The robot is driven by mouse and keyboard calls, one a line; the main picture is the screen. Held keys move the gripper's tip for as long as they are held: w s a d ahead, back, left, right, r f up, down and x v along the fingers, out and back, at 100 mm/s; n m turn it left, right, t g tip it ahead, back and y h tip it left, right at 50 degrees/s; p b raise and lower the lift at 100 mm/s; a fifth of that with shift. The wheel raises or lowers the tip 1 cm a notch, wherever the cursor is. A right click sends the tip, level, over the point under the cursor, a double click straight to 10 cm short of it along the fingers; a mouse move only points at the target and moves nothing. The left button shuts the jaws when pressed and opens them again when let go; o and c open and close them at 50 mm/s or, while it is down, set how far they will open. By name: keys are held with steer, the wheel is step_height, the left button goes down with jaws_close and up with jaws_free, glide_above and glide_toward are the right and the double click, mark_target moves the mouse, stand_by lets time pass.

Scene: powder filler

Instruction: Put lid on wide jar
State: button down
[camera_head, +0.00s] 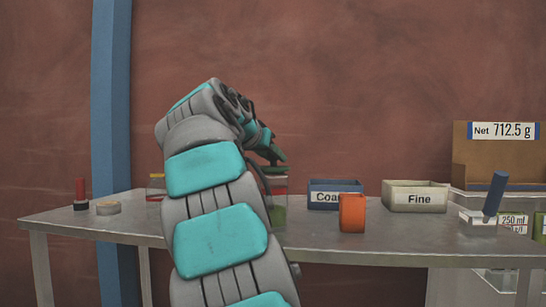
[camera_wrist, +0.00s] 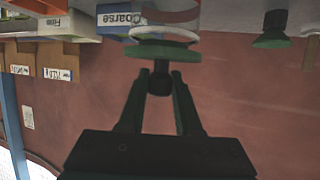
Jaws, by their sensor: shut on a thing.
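My gripper (camera_wrist: 160,92) is shut on the dark knob (camera_wrist: 160,76) of a round green lid (camera_wrist: 162,51). In the wrist view, which is upside down, the lid lies right at the pale rim (camera_wrist: 166,35) of a clear jar with a red band (camera_wrist: 170,14). The lid looks roughly level and lined up over the mouth; whether it touches the rim I cannot tell. In the head view the jar (camera_head: 279,214) stands on the table, partly hidden by my arm, with green contents low in it. The lid (camera_head: 275,169) shows at its top.
A blue "Coarse" bin (camera_head: 335,183), an orange block (camera_head: 352,213) and a cream "Fine" bin (camera_head: 415,183) stand to the right. A box reading "Net 712.5 g" (camera_head: 470,178) is at the far right. A red-handled item (camera_head: 80,190) and pale disc (camera_head: 108,207) are left. The front table is mostly clear.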

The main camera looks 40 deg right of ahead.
steer(key=shift+f+b, duration=0.5)
stand_by(0.6)
steer(key=c, duration=0.5)
jaws_free()
